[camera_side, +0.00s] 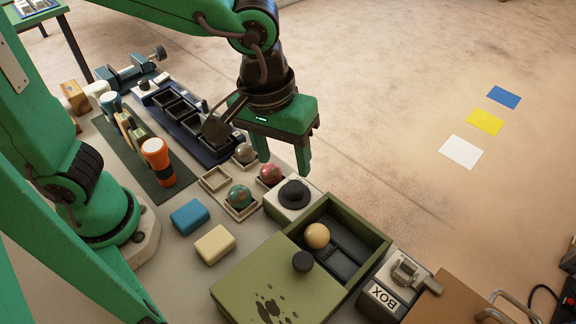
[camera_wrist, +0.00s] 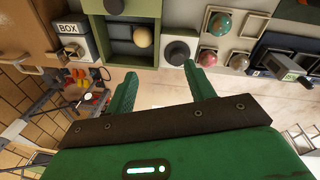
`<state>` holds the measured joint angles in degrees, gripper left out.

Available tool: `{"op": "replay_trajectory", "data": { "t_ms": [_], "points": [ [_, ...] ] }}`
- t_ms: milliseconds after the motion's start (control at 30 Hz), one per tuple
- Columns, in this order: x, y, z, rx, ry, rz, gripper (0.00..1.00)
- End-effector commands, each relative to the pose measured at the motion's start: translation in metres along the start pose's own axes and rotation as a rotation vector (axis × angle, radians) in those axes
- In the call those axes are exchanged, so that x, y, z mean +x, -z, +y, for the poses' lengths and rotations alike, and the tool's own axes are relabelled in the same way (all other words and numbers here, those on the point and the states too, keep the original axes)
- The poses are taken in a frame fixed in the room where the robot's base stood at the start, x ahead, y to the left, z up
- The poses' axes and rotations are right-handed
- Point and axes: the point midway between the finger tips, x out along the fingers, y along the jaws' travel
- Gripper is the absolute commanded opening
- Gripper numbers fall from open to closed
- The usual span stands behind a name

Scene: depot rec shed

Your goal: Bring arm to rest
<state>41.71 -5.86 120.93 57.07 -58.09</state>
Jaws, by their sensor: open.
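My green gripper (camera_side: 284,160) hangs over the far edge of the workbench (camera_side: 180,262) in the side view, fingers apart and nothing between them. In the wrist view my gripper (camera_wrist: 160,72) also shows two separate, empty fingers. Below and around it in the side view are a reddish ball (camera_side: 270,174), a green-and-red ball (camera_side: 239,196) and a greyish ball (camera_side: 245,152), each at a small square tray. My arm is bent, with the gripper raised above these; the exact height is hard to tell.
An olive box (camera_side: 370,228) stands open, its lid (camera_side: 262,290) slid aside, with a yellowish ball (camera_side: 316,236) inside. A black knob sits on a pale block (camera_side: 291,199).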

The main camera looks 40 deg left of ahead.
Motion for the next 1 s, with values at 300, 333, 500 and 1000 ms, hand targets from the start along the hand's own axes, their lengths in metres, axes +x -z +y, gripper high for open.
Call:
{"op": "replay_trajectory", "data": {
  "t_ms": [300, 333, 500, 1000],
  "points": [
    [-0.034, 0.041, -0.089, 0.099, -0.061, 0.134, 0.54],
    [-0.037, 0.042, -0.098, 0.11, -0.062, 0.148, 0.54],
    [-0.048, 0.048, -0.143, 0.169, -0.056, 0.235, 0.54],
    [-0.059, 0.038, -0.221, 0.3, 0.031, 0.398, 0.54]
  ]
}}
